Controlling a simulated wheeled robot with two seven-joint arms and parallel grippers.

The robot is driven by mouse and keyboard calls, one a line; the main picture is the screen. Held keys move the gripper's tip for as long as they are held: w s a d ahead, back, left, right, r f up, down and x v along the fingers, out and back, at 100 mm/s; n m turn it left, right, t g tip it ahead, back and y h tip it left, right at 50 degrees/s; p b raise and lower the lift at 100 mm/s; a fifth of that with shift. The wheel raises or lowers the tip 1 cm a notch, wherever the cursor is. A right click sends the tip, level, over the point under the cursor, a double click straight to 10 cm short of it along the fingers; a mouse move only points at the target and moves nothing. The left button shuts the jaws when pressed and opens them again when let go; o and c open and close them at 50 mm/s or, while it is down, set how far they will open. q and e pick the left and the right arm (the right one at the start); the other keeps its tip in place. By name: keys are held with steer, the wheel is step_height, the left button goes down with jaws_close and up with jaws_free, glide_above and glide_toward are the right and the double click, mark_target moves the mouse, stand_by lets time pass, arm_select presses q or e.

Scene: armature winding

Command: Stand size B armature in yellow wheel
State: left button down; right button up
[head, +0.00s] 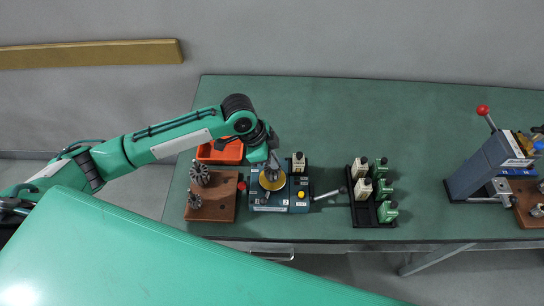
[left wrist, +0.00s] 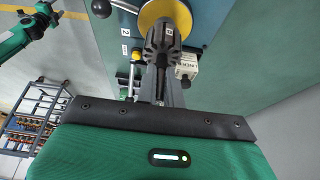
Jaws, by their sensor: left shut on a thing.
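My left gripper (head: 272,164) is shut on a dark, ribbed armature (left wrist: 168,42), which it holds over the yellow wheel (head: 272,180) on the blue winding machine. The left wrist view shows the armature's far end in front of the yellow wheel (left wrist: 160,12). I cannot tell whether the armature touches the wheel or stands in it. A small label shows on the armature, too small to read. Two other armatures, a larger (head: 200,173) and a smaller one (head: 194,200), stand on the brown block (head: 222,207). No right gripper can be made out.
An orange bin (head: 222,150) lies behind the block. A white-and-black part (head: 298,162) stands at the machine's back right. A lever (head: 329,194) sticks out right, towards a black rack (head: 368,215) of white and green parts. A grey press (head: 488,165) stands far right.

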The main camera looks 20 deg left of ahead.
arm_select(q)
steer(key=shift+f, duration=0.45)
arm_select(e)
steer(key=shift+d+f, duration=0.1)
steer(key=shift+f, duration=0.05)
steer(key=shift+d, duration=0.3)
arm_select(q)
steer(key=c, duration=1.5)
jaws_free()
steer(key=shift+o, duration=0.2)
arm_select(e)
steer(key=shift+a, duration=0.2)
arm_select(q)
steer(key=shift+r, duration=0.2)
step_height(320, 180, up, 4)
steer(key=p, duration=0.4)
steer(key=shift+r+p, duration=0.1)
steer(key=shift+p, duration=0.3)
arm_select(e)
step_height(320, 180, up, 5)
steer(key=shift+d+f, duration=0.1)
steer(key=shift+d, duration=0.05)
